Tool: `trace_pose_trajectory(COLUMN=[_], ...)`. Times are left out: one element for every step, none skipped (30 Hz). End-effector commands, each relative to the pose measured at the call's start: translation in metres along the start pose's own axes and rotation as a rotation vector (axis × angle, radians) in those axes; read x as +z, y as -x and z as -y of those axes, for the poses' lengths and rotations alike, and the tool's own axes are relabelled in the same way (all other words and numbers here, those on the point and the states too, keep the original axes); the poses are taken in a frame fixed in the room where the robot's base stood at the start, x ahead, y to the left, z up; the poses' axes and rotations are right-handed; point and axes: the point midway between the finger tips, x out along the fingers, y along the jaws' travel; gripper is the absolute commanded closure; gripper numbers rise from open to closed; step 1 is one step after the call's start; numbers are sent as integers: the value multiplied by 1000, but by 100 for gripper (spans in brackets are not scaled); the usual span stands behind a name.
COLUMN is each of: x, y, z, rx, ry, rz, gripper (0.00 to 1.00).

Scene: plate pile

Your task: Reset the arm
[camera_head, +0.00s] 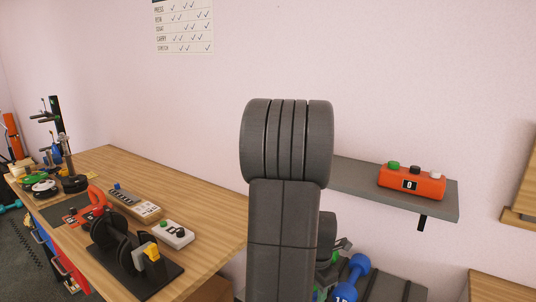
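My own arm (285,200) rises in the middle of the head view as thick dark grey links with a ribbed, rounded joint at the top. It stands in front of the wall and hides part of the workbench's right end and the shelf's left end. I cannot make out my gripper or its fingertips in this view. Whether it holds anything does not show.
A wooden workbench (205,205) runs along the left, with a black stand (135,265), a grey button box (172,234) and dark plates (75,184). Blue dumbbells (352,275) lie below.

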Motion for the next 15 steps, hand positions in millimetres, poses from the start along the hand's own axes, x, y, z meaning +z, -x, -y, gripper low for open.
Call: trace_pose_trajectory(x=[-1, -1, 0, 0, 0, 0, 0, 0, 0, 0, 0, 0, 0, 0, 0], y=[-11, -16, -22, -27, -31, -36, -40, -44, -43, -42, -42, -42, -42, -42, -42], z=[1, 1, 1, 1, 0, 1, 1, 1, 0, 0, 0, 0, 0, 0, 0], rx=[-4, -5, -3, -4, -3, -3, -2, -2, -1, 0, 0, 0, 0, 0, 0], ry=[0, 0, 0, 0, 0, 0, 0, 0, -14, -29, -40, -54, -61, -67, -74], rz=[-3, -4, -3, -3, -2, -2, -2, -2, -1, 0, 0, 0, 0, 0, 0], gripper=[59, 59, 59, 59, 59, 59, 59, 59, 59, 59, 59, 59, 59, 59, 59])
